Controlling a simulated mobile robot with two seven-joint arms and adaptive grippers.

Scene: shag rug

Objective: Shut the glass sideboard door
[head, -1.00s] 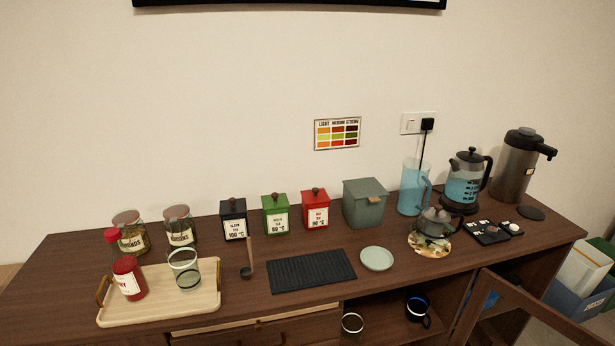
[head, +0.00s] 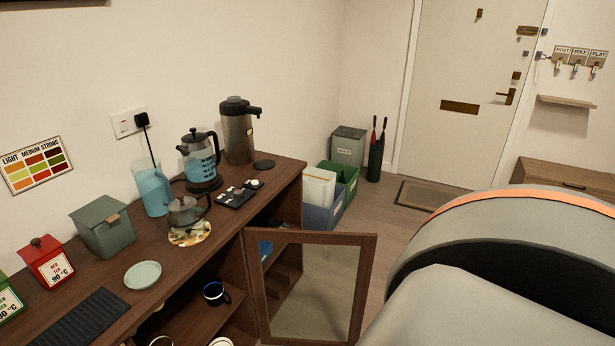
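The glass sideboard door (head: 368,285) stands open, swung out from the front of the wooden sideboard (head: 215,262). It has a brown wooden frame around a clear pane, and its left edge meets the sideboard front. The open shelves behind it show a dark blue mug (head: 215,293) and other cups lower down. Neither of my grippers is in view, so I cannot see where they are relative to the door.
A large grey rounded shape with an orange stripe fills the lower right, close to the door's right edge. Blue and green file boxes (head: 341,184) stand beyond the sideboard's end. On top are a kettle (head: 199,160), a flask (head: 238,130) and a blue jug (head: 151,187).

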